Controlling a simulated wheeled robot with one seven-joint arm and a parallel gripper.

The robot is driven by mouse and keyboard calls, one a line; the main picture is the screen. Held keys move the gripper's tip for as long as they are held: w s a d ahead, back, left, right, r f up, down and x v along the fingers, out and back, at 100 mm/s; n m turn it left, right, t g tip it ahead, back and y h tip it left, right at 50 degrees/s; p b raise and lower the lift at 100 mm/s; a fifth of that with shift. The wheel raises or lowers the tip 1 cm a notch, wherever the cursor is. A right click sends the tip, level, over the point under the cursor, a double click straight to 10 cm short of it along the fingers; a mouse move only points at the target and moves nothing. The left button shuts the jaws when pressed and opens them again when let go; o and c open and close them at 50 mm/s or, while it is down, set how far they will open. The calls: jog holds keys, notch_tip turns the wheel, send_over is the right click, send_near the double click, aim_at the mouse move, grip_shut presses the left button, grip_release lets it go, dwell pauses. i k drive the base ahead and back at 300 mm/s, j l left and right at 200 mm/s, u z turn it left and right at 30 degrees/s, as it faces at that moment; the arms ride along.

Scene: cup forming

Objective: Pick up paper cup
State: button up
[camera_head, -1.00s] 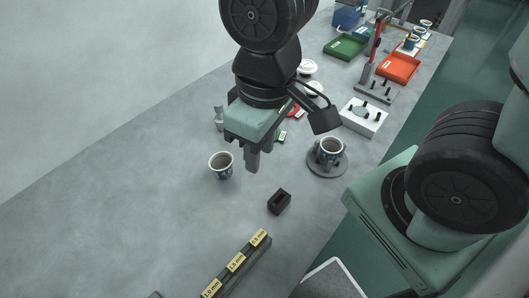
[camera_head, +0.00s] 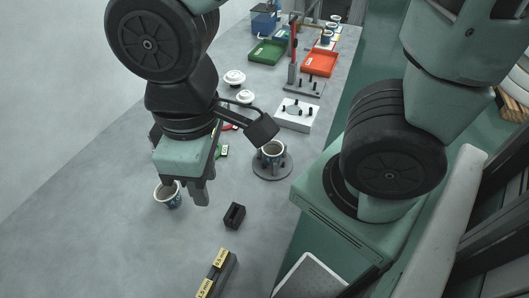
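A paper cup (camera_head: 168,196) with a dark printed pattern stands upright on the grey table. It is at the lower left of my gripper, and the gripper body hides part of its top.
A small black slotted block (camera_head: 234,215) and a labelled dark bar (camera_head: 216,275) lie in front. Behind are a white block with pegs (camera_head: 297,114), a red-handled press (camera_head: 293,55), a green tray (camera_head: 269,52), an orange tray (camera_head: 320,64) and white lids (camera_head: 235,77). The left table is clear.

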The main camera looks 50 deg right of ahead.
aim_at(273, 150)
jog(key=k, duration=0.55)
jog(key=z, duration=1.6)
